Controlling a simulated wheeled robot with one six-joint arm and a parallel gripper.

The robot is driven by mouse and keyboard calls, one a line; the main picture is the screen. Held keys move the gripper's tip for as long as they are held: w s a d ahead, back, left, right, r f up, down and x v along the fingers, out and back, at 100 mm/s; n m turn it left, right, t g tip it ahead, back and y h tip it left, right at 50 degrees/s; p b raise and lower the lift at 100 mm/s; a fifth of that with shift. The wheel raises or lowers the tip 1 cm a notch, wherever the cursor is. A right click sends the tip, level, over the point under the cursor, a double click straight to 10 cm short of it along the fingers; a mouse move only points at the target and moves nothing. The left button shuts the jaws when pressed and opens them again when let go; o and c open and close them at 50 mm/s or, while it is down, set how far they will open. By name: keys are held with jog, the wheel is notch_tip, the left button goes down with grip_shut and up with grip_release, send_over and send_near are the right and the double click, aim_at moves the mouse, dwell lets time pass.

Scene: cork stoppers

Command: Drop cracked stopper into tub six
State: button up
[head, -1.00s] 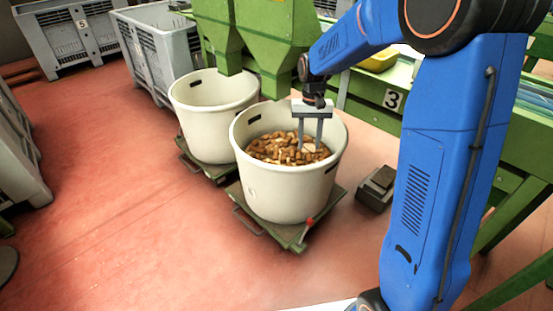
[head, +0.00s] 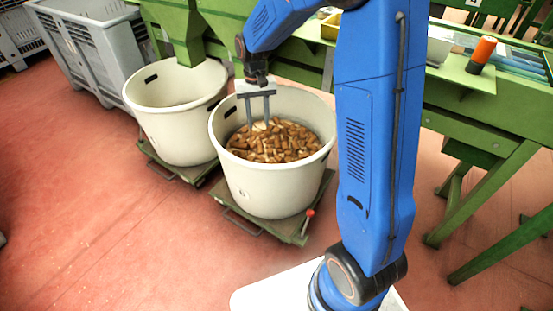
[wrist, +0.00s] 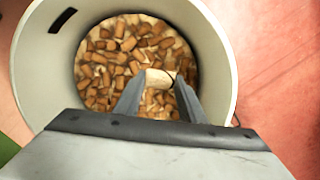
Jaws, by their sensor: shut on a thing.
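My gripper (head: 259,127) points down inside the front cream tub (head: 268,195), over its left back part. The tub holds many brown cork stoppers (head: 280,150). In the wrist view my gripper (wrist: 158,88) is shut on a pale stopper (wrist: 158,77), which lies across between the fingertips. The stopper is close above the heap; I cannot tell whether it touches. Whether it is cracked is too small to tell. The tub (wrist: 218,60) surrounds the fingers in the wrist view. No number shows on this tub, and no number six is in view.
A second cream tub (head: 180,140) stands to the left, its visible inside empty. Both tubs stand on green wheeled platforms (head: 290,230). Green machinery (head: 480,125) runs behind and right, with an orange-topped cylinder (head: 481,54) on it. Grey crates (head: 105,60) stand back left. Red floor is clear front left.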

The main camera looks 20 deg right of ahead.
aim_at(259, 126)
jog(key=shift+f, duration=1.7)
jog(key=o, duration=1.1)
jog(key=shift+r, duration=0.1)
jog(key=r, duration=0.5)
jog(key=w+r, duration=0.1)
jog(key=r, duration=0.5)
jog(key=w+r, duration=0.1)
jog(key=r, duration=0.5)
jog(key=shift+d, duration=0.25)
